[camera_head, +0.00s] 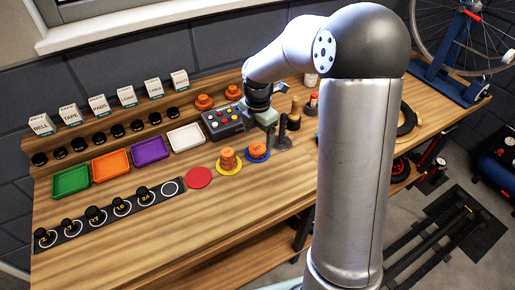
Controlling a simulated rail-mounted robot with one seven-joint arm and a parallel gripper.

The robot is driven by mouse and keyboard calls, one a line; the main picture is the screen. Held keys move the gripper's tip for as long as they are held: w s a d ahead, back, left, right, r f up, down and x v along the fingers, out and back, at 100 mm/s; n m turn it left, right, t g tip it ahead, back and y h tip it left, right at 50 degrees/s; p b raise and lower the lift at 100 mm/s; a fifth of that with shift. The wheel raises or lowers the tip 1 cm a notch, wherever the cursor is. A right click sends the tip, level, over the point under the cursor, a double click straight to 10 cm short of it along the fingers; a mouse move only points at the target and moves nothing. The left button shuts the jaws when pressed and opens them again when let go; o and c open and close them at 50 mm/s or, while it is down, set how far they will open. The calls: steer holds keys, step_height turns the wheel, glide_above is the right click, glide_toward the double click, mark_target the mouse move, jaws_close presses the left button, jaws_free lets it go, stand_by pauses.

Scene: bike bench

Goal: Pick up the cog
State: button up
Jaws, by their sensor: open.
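No piece is clearly recognisable as the cog at this size. Orange round pieces with uneven edges lie stacked on a yellow disc (228,171), and another orange piece (258,149) lies on a blue disc (267,157). Two more orange pieces (204,102) sit on the back ledge.
A grey button box (223,122) stands left of my gripper. Green, orange, purple and white trays (185,138) line the back left. A black strip with dark knobs (96,215) lies in front, beside a red disc (199,178). The front wood (180,235) is clear. My arm hides part of the right.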

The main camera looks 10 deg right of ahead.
mark_target(257, 148)
steer(key=shift+w+f+p, duration=0.2)
steer(key=shift+f+p, duration=0.2)
steer(key=shift+f, duration=1.15)
steer(key=shift+w+f+p, duration=0.2)
steer(key=shift+f+p, duration=0.15)
steer(key=shift+f, duration=1.2)
steer(key=c, duration=1.1)
